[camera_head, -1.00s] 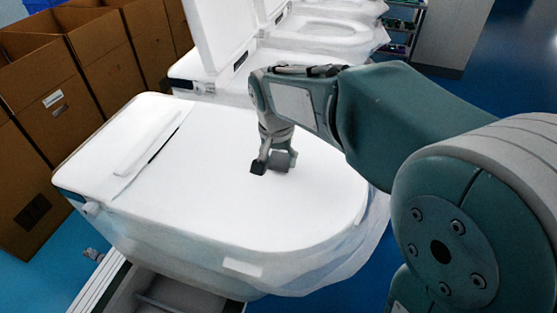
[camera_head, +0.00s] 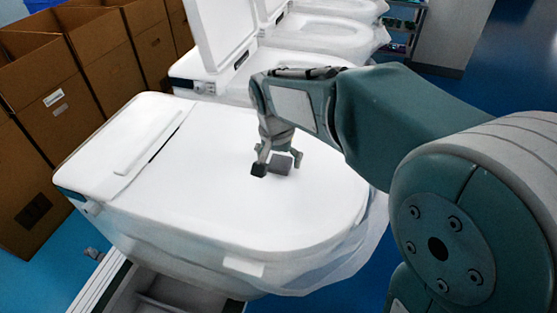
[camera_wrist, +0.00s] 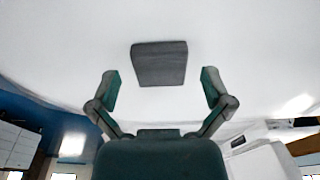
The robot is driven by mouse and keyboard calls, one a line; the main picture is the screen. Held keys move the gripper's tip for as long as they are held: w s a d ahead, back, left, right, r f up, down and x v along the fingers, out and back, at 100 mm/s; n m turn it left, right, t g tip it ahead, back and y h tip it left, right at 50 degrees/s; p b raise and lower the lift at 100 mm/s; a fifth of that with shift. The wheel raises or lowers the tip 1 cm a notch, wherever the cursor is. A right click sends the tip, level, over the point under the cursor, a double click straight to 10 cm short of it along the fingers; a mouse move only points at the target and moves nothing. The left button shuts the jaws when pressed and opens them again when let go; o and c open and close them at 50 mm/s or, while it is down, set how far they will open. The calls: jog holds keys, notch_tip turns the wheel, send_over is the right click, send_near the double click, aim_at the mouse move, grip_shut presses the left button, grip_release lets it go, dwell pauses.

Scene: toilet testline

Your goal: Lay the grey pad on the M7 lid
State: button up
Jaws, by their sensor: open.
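The grey pad (camera_wrist: 159,64) lies flat on the closed white lid (camera_head: 225,195) of the nearest toilet. It also shows in the head view (camera_head: 281,164), partly hidden by a finger. I cannot read any M7 mark on this lid. My gripper (camera_head: 278,167) is just above the lid, with its fingers pointing down at it. In the wrist view my gripper (camera_wrist: 162,92) is open, with one finger to each side and nothing between the tips. The pad is beyond the fingertips there and apart from both of them.
More white toilets with raised lids (camera_head: 222,30) stand behind in a row. Open cardboard boxes (camera_head: 65,75) line the left side. A metal conveyor frame (camera_head: 165,285) runs below the nearest toilet, which is wrapped in clear plastic (camera_head: 345,255). Blue floor is free at the right.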

notch_tip(320, 180, up, 12)
jog(key=s+f, duration=0.1)
jog(key=s, duration=0.1)
jog(key=s+d+f+n+t, duration=0.2)
jog(key=s+d+f, duration=0.1)
jog(key=s+d, duration=0.3)
jog(key=s+d+f+n+t, duration=0.2)
jog(key=s+d, duration=0.4)
jog(key=s, duration=0.4)
jog(key=shift+s+d+f+y, duration=0.3)
jog(key=shift+s+f, duration=0.1)
jog(key=shift+f, duration=0.2)
